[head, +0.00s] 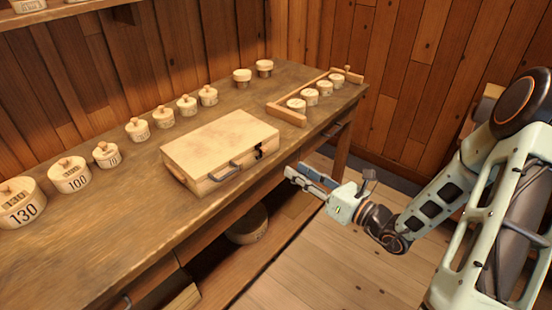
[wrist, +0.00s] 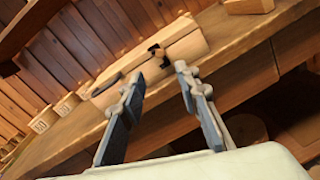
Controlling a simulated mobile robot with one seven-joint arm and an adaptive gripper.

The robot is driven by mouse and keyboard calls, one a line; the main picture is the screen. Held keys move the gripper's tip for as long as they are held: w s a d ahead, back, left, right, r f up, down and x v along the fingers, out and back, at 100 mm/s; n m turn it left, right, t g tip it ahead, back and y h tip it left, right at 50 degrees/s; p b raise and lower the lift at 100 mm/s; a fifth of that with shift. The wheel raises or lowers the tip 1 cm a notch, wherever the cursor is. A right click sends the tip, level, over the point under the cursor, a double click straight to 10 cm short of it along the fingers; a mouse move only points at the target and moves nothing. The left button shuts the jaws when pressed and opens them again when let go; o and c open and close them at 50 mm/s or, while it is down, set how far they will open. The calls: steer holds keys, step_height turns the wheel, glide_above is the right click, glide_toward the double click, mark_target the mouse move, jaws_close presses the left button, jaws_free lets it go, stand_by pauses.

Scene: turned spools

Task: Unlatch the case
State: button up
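A closed pale wooden case (head: 220,146) lies flat on the workbench, with a grey handle (head: 224,171) on its front side. A small black latch (head: 259,153) sits on the front side near the right end. In the wrist view the case (wrist: 180,52) is ahead of my gripper, with the dark latch (wrist: 158,54) between and beyond the fingertips. My gripper (head: 300,178) is in front of the bench edge, apart from the case. In the wrist view my gripper (wrist: 160,75) has its two fingers spread with nothing between them.
The wooden workbench (head: 100,250) carries a row of numbered round wooden pieces (head: 70,175) behind and left of the case. A wooden rack (head: 287,115) with several round pieces stands to the right. A round object (head: 247,225) sits on the lower shelf. Floor in front is open.

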mark_target(266, 152)
steer(key=x, duration=1)
steer(key=shift+w+a, duration=0.2)
steer(key=shift+a, duration=0.1)
jaws_close()
